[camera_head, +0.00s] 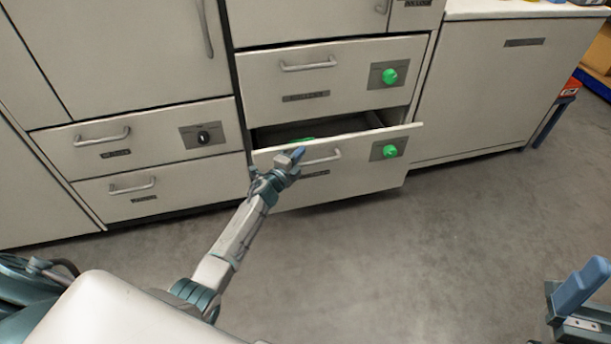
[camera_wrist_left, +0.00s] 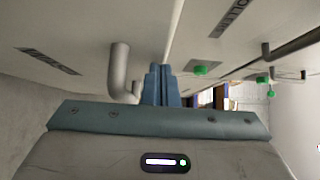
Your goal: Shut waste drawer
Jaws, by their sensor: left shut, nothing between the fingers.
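A white lower drawer (camera_head: 350,179) in the middle cabinet column stands partly pulled out, with its dark inside showing above the front. Its front has a bar handle (camera_head: 322,158), a small dark label and a green knob (camera_head: 390,151). My left gripper (camera_head: 297,154) is shut and empty, at the drawer front just left of the handle. In the left wrist view its blue fingers (camera_wrist_left: 162,84) are together beside a handle (camera_wrist_left: 119,70); contact is unclear. My right gripper (camera_head: 580,287) shows only partly at lower right.
The drawer above (camera_head: 335,78), also with a green knob, is shut. The left drawers (camera_head: 150,139) are shut and one has a black knob. Something green (camera_head: 302,140) shows at the open drawer's inside. The grey floor (camera_head: 420,250) in front is clear.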

